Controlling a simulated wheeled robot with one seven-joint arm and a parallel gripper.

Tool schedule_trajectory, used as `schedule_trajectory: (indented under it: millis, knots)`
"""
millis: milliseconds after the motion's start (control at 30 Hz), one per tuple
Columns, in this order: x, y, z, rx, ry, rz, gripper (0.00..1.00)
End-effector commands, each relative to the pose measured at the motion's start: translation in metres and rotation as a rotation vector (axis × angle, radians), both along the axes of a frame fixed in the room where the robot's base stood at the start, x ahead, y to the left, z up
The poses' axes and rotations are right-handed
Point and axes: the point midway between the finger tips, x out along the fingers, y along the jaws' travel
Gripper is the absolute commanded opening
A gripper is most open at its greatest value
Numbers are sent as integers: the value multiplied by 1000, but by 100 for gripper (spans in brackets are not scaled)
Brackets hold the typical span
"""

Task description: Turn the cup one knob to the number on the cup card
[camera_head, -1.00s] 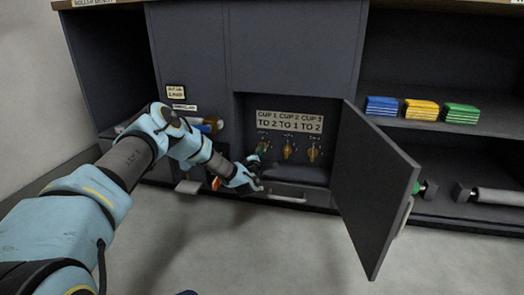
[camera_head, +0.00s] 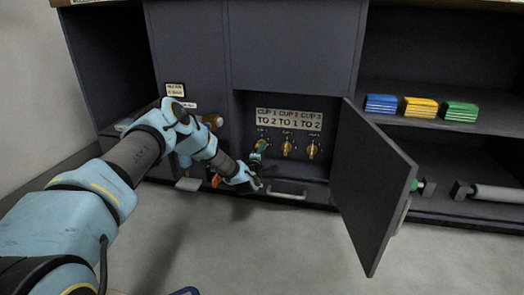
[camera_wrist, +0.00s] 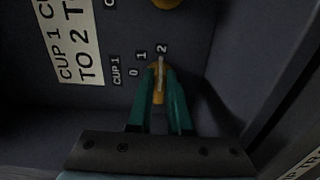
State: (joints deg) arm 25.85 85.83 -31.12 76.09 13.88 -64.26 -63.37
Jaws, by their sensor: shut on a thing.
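The cup one knob (camera_wrist: 157,95) is orange, at the left of a row of three inside the open bay. My gripper (camera_wrist: 159,90) has green fingers shut around it, one on each side. The knob's upper end points close to the 2 of its 0, 1, 2 scale; the exact alignment is hard to tell. In the head view my gripper (camera_head: 258,150) mostly covers this knob. The cup card (camera_head: 289,119) above reads cup 1 to 2, cup 2 to 1, cup 3 to 2.
The cup two knob (camera_head: 287,148) and cup three knob (camera_head: 312,150) are to the right, clear of my gripper. An open door (camera_head: 370,190) stands right of the bay. A drawer handle (camera_head: 287,194) is below. Blue, yellow and green packs lie on the right shelf (camera_head: 500,128).

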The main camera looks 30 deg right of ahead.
Motion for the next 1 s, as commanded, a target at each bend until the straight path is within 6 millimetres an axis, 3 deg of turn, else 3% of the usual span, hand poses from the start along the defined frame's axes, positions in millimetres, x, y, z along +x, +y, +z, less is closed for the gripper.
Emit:
schedule_trajectory:
  millis: [100, 133, 400, 733, 1000]
  knots:
    - [0, 0, -1, 1, 0, -1, 0]
    - [0, 0, -1, 1, 0, -1, 20]
    - [0, 0, 0, 1, 1, -1, 48]
    - [-5, 5, 1, 1, 2, -1, 48]
    - [-40, 37, 3, 2, 4, -1, 48]
